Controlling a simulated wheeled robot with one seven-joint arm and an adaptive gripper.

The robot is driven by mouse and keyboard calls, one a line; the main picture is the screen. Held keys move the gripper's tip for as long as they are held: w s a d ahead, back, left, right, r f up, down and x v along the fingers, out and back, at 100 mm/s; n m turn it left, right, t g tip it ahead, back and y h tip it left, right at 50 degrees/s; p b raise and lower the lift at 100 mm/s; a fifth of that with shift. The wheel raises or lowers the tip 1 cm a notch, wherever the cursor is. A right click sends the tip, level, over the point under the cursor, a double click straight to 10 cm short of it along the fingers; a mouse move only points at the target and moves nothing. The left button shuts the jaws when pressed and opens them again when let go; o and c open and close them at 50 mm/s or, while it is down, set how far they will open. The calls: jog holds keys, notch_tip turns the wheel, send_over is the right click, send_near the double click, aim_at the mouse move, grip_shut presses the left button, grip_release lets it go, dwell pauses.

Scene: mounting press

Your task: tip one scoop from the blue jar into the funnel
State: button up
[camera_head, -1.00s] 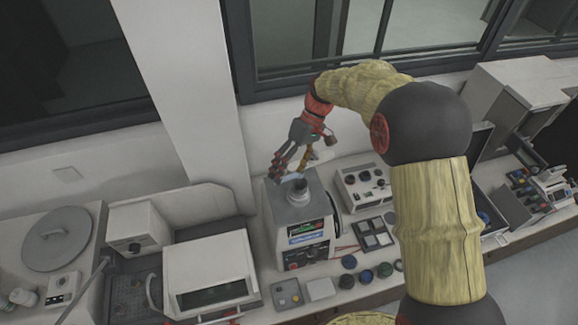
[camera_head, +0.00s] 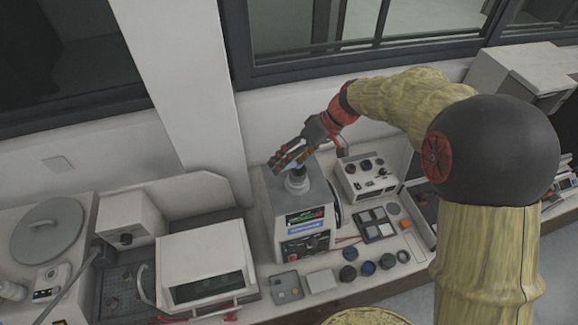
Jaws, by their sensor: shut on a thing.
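The mounting press (camera_head: 302,222) stands at the middle of the bench. The funnel (camera_head: 297,184) is on top of it, a grey round piece partly covered by my fingers. My gripper (camera_head: 284,163) is just above the funnel, its fingers slanting down to the left. It is shut on the scoop, which is mostly hidden by the fingers; I cannot tell whether powder is in it. The blue jar (camera_head: 368,268) looks to be the bluish one in the group of small dark round jars in front of the press, at right.
A control box with dark knobs (camera_head: 366,180) stands right of the press. A tray of square cells (camera_head: 374,225) lies before it. A white boxy machine (camera_head: 207,265) is to the left. The wall and window are close behind my arm.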

jog(key=shift+s+d+f+m+t+y+b, duration=0.15)
jog(key=shift+t+y+b, duration=0.25)
jog(key=shift+b, duration=0.75)
jog(key=shift+f+m+t+y+b, duration=0.15)
jog(key=shift+t+y+b, duration=0.25)
jog(key=shift+b, duration=0.7)
jog(key=shift+t+b, duration=0.5)
jog(key=shift+b, duration=0.25)
jog(key=shift+s+d+m+t+y+b, duration=0.1)
jog(key=shift+m+t+y+b, duration=0.25)
jog(key=shift+b, duration=0.75)
jog(key=shift+b, duration=0.4)
jog(key=t+b, duration=0.1)
jog(key=b, duration=0.4)
jog(key=t+y+b, duration=0.1)
jog(key=t+b, duration=0.1)
jog(key=b, duration=0.4)
jog(key=m+t+y+b, duration=0.1)
jog(key=b, duration=0.5)
jog(key=shift+s+f, duration=0.25)
jog(key=shift+f, duration=0.05)
